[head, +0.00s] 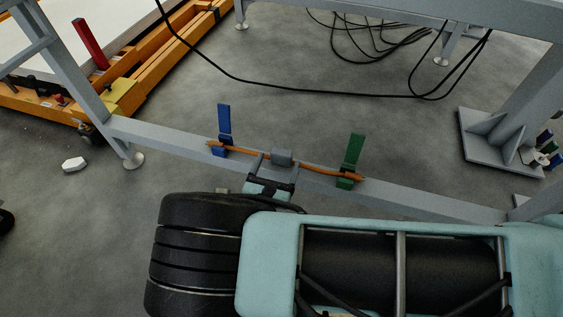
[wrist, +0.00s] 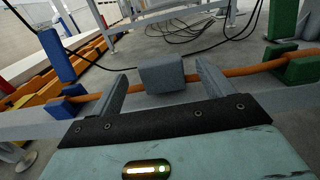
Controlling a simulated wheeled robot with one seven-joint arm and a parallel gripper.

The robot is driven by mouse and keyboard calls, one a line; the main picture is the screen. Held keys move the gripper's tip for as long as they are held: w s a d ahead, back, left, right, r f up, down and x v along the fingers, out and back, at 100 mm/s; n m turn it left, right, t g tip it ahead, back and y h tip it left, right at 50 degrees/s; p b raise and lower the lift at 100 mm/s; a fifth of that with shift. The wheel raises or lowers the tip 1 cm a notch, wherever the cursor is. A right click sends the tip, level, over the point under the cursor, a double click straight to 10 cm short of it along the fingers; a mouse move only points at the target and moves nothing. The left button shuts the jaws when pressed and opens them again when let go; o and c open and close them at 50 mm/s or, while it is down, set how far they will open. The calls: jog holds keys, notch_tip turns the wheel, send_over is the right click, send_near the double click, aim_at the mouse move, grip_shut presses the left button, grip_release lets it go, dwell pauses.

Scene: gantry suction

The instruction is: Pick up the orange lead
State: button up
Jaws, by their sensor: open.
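The orange lead (head: 325,171) runs along a grey beam (head: 408,197), with a grey block (head: 282,157) at its middle. The lead also shows in the wrist view (wrist: 250,69), on both sides of the block (wrist: 162,76). Its left end sits at a blue clip (head: 224,125) and its right end at a green clip (head: 351,155). My gripper (head: 278,168) is open, with one finger on each side of the block in the wrist view (wrist: 161,76). I cannot tell whether the fingers touch the block or lead.
Black cables (head: 300,94) hang and lie on the floor behind the beam. An orange frame (head: 170,55) with a red upright clip (head: 90,43) stands at the upper left. Grey gantry legs (head: 75,65) rise at both sides. A small white block (head: 74,164) lies on the floor at left.

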jog(key=shift+r+b+x, duration=0.15)
jog(key=shift+b+x, duration=0.7)
jog(key=shift+x, duration=0.7)
jog(key=shift+r+b+x, duration=0.1)
jog(key=shift+b+x, duration=0.7)
jog(key=shift+x, duration=0.7)
jog(key=c, duration=1.2)
jog(key=shift+r, duration=0.15)
